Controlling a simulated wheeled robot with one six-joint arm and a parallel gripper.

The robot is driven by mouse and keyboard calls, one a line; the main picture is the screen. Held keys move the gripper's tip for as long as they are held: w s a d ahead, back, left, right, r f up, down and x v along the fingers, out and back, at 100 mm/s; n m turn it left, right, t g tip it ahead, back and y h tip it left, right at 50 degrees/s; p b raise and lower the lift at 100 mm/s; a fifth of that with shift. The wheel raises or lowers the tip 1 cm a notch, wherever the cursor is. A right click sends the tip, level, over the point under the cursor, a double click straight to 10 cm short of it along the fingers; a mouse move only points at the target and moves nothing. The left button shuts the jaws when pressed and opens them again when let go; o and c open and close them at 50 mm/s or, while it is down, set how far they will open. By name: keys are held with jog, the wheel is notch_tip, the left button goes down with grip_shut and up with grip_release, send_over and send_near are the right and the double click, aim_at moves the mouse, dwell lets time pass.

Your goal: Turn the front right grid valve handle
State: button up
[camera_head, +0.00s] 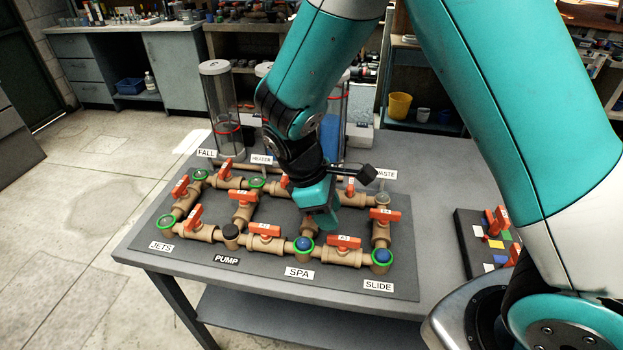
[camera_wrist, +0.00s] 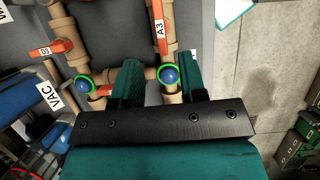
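The front right valve handle (camera_head: 345,242), orange and labelled A3, lies along its tan pipe between two blue-capped joints above the SPA and SLIDE labels. In the wrist view the A3 handle (camera_wrist: 160,22) is at the top, beyond the fingers and apart from them. My gripper (camera_head: 325,222) hangs over the middle of the grid, left of the A3 handle, and hides part of the middle cross pipe. In the wrist view my gripper's fingers (camera_wrist: 157,80) are spread apart with nothing held. A blue-capped joint (camera_wrist: 168,74) shows between them.
Other orange handles stand close by, such as the front middle one (camera_head: 264,230) and the right side one (camera_head: 385,215). Clear cylinders (camera_head: 217,95) stand behind the grid. A dark block with coloured squares (camera_head: 470,245) lies to the right.

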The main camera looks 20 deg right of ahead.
jog(key=v, duration=0.9)
jog(key=shift+a+r+b, duration=0.15)
jog(key=shift+r+b, duration=0.15)
jog(key=shift+r, duration=0.05)
jog(key=shift+w+r, duration=0.1)
jog(key=s+a+r+m+t+y, duration=0.1)
jog(key=s+r+y, duration=0.3)
jog(key=s, duration=0.4)
jog(key=s+a+r+m+t+y, duration=0.1)
jog(key=s+r+m+y, duration=0.2)
jog(key=s, duration=0.6)
jog(key=shift+s+a+r+y, duration=0.15)
jog(key=shift+a+r+y, duration=0.25)
jog(key=shift+r, duration=0.35)
